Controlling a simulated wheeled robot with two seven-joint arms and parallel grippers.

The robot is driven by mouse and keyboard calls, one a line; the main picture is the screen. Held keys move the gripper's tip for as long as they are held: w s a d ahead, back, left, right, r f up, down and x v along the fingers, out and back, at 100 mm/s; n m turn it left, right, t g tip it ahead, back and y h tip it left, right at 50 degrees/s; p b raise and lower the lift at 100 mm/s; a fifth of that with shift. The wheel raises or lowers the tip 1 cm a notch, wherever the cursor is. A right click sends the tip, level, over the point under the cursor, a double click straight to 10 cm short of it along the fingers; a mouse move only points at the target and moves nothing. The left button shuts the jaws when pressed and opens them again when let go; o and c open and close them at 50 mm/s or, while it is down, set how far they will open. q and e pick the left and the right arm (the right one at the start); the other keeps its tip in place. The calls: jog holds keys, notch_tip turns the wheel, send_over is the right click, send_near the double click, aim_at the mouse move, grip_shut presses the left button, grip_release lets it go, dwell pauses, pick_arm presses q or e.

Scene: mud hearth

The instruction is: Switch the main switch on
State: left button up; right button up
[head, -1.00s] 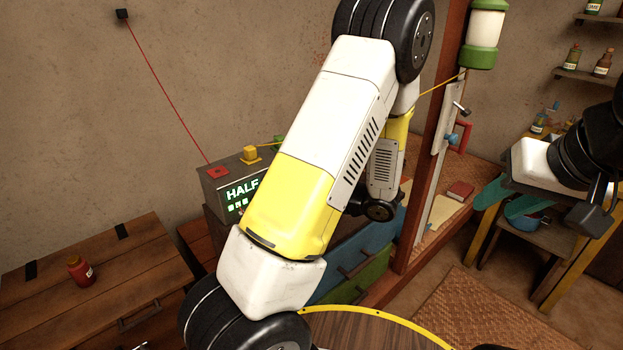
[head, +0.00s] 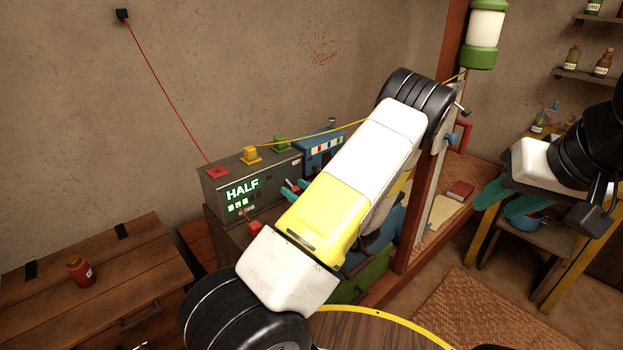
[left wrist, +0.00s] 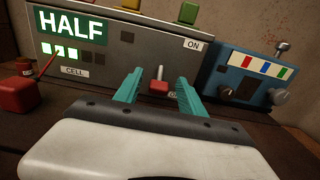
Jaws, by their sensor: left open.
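The main switch (left wrist: 159,86) is a small lever with a metal stem and red tip on the front of a dark grey box (left wrist: 120,52). Its red tip sits low, below the ON label (left wrist: 193,44). My left gripper (left wrist: 160,88) is open, with one teal finger on each side of the lever in the left wrist view; I cannot tell whether they touch it. In the head view my left gripper (head: 296,189) is at the front of the grey box (head: 262,181), partly hidden by my arm. My right gripper (head: 497,207) is open and empty at the right.
The box display reads HALF (head: 242,190). A red block (head: 254,229) is near the box's lower front. A blue box with knobs (left wrist: 245,78) stands right of it. A wooden post (head: 432,170) rises behind my arm. A red jar (head: 80,270) stands on the left table.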

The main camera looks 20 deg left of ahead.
pick_arm(q)
jog(key=shift+w+a, duration=0.3)
jog(key=shift+a, duration=0.2)
jog(key=shift+c, duration=0.2)
grip_shut()
